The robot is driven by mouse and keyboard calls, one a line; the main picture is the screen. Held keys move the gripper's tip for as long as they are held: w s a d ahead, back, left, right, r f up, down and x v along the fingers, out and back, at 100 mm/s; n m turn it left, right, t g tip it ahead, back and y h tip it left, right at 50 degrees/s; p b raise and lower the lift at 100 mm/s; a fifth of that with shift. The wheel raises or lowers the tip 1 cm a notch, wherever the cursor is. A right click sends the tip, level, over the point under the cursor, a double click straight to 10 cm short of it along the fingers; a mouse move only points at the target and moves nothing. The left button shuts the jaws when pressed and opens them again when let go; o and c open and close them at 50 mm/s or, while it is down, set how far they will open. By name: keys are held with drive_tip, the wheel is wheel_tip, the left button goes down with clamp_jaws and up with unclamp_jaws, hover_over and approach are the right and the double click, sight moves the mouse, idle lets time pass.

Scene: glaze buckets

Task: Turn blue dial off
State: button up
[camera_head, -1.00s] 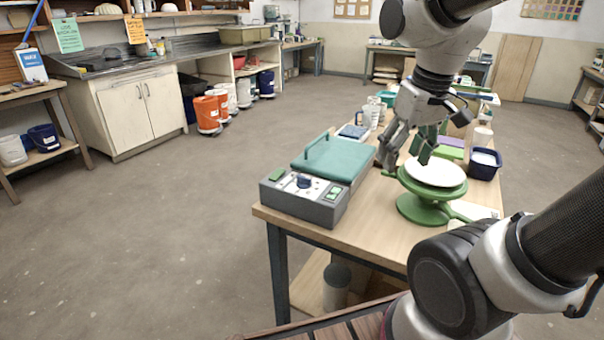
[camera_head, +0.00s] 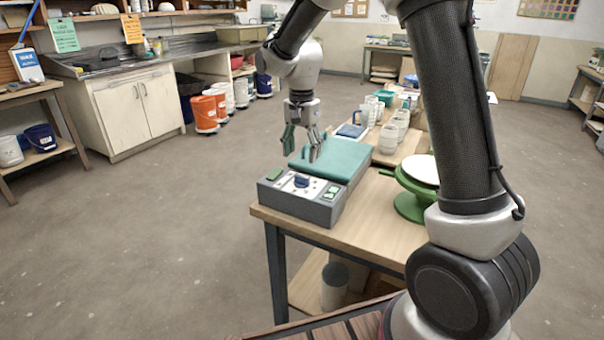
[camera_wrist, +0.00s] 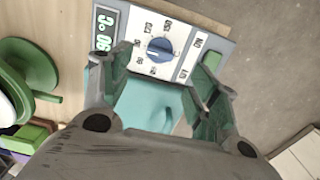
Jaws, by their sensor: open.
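The blue dial (camera_head: 301,181) sits on the white face of a grey control box (camera_head: 290,205) at the front of the table. In the wrist view the blue dial (camera_wrist: 160,49) shows with number marks around it, between and beyond the fingertips. A lit display (camera_wrist: 104,30) is on its left and a green switch (camera_wrist: 212,60) on its right. My gripper (camera_head: 303,143) is open and empty, pointing down above the teal lid (camera_head: 330,163) behind the dial. It is apart from the dial. In the wrist view my gripper (camera_wrist: 163,85) has its fingers spread wide.
A green stand with a white disc (camera_head: 418,172) is right of the box, partly behind my arm. White mugs (camera_head: 388,137) and a blue item (camera_head: 351,131) stand farther back on the table (camera_head: 370,212). The floor left of the table is clear.

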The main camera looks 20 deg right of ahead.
sight(302, 176)
wheel_tip(302, 176, down, 8)
drive_tip(key=shift+r, duration=0.2)
drive_tip(key=c, duration=1)
